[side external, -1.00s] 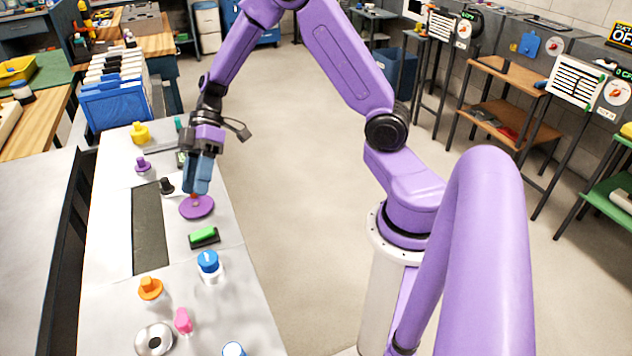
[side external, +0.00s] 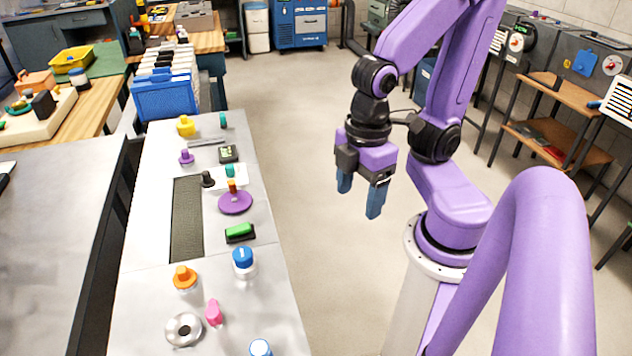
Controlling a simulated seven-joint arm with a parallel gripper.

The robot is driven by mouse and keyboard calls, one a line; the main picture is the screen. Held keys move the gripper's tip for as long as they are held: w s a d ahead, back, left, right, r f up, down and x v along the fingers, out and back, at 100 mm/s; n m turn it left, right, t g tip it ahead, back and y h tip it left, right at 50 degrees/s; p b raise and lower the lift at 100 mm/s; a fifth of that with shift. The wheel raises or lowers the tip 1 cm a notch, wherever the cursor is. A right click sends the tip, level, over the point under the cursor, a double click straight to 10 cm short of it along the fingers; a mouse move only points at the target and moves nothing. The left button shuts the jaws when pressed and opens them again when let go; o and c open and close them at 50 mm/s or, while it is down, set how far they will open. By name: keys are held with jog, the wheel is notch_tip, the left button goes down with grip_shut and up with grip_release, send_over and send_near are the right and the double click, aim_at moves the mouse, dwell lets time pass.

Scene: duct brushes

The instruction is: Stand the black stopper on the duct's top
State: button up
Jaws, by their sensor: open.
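The black stopper (side external: 207,179) is small, with a rounded knob on top. It appears upright on the grey bench, beside the right edge of a long dark textured strip (side external: 187,225) near its far end. I cannot tell for sure which surface is the duct's top; this strip may be part of it. My gripper (side external: 360,192) has blue fingers that are apart and empty. It hangs to the right of the bench, over the floor, well away from the stopper.
A green-topped block (side external: 239,233), a blue-capped piece (side external: 243,258) and an orange piece (side external: 184,278) stand nearer. A yellow piece (side external: 186,126) and purple piece (side external: 186,157) stand farther back.

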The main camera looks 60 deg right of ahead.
dwell(0.3)
jog(key=w+a+r+m+t+h, duration=0.1)
jog(key=w+a+m, duration=0.4)
jog(key=w, duration=0.7)
jog(key=w+a+r+m+h, duration=0.1)
jog(key=w+a+m, duration=0.1)
jog(key=w+m, duration=0.8)
jog(key=m+h, duration=0.3)
jog(key=m, duration=0.8)
send_over(205, 172)
jog(key=s+a, duration=0.2)
jog(key=a, duration=0.4)
notch_tip(205, 172, down, 5)
jog(key=x, duration=1.1)
jog(key=shift+w+a+f, duration=0.15)
jog(key=shift+a+f, duration=0.05)
jog(key=shift+f, duration=0.25)
jog(key=shift+x, duration=2.7)
jog(key=shift+d+r, duration=0.1)
